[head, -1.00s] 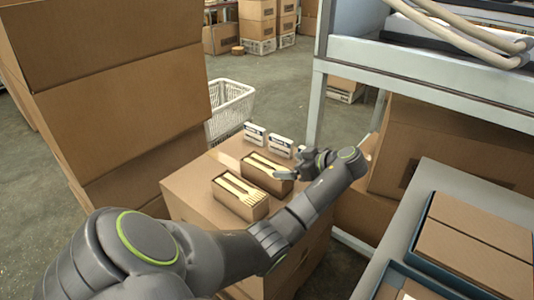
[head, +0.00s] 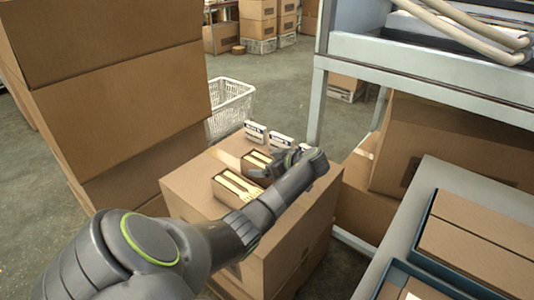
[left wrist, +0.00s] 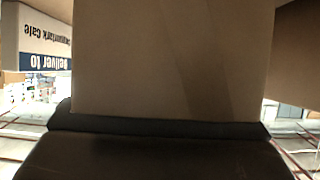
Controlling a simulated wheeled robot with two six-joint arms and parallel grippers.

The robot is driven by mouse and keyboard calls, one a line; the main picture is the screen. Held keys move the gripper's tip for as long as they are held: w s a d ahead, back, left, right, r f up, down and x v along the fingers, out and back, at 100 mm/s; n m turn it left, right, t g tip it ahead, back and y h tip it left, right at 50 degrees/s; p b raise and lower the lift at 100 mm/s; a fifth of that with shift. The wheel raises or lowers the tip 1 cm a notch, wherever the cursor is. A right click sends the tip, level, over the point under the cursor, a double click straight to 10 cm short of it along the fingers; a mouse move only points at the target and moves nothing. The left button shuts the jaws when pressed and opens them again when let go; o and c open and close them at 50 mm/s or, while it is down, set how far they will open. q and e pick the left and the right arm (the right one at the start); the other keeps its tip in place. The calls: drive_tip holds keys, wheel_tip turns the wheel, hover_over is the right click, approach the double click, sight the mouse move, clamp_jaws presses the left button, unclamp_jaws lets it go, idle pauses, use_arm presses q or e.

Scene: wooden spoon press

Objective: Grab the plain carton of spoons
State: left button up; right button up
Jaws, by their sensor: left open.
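Two open brown cartons of spoons stand on a large cardboard box (head: 195,178). The front carton of spoons (head: 228,196) shows pale spoons in its top. The rear carton of spoons (head: 255,162) is partly hidden by my left gripper (head: 283,162). This gripper is open at the rear carton's right side; I cannot tell whether it touches it. In the left wrist view a plain brown surface (left wrist: 170,60) fills the middle, very close, above the dark gripper body (left wrist: 155,150). My right gripper is not in view.
Two white labelled pieces, a left label (head: 254,132) and a right label (head: 281,141), stand behind the cartons. A printed label (left wrist: 45,45) shows upside down in the left wrist view. Tall stacked boxes (head: 110,85) stand left, a metal rack (head: 420,75) right, and a white basket (head: 230,103) behind.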

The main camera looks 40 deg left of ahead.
use_arm(q)
drive_tip(key=shift+d, duration=0.1)
drive_tip(key=c, duration=1.2)
drive_tip(key=shift+c, duration=0.2)
drive_tip(key=shift+r, duration=0.1)
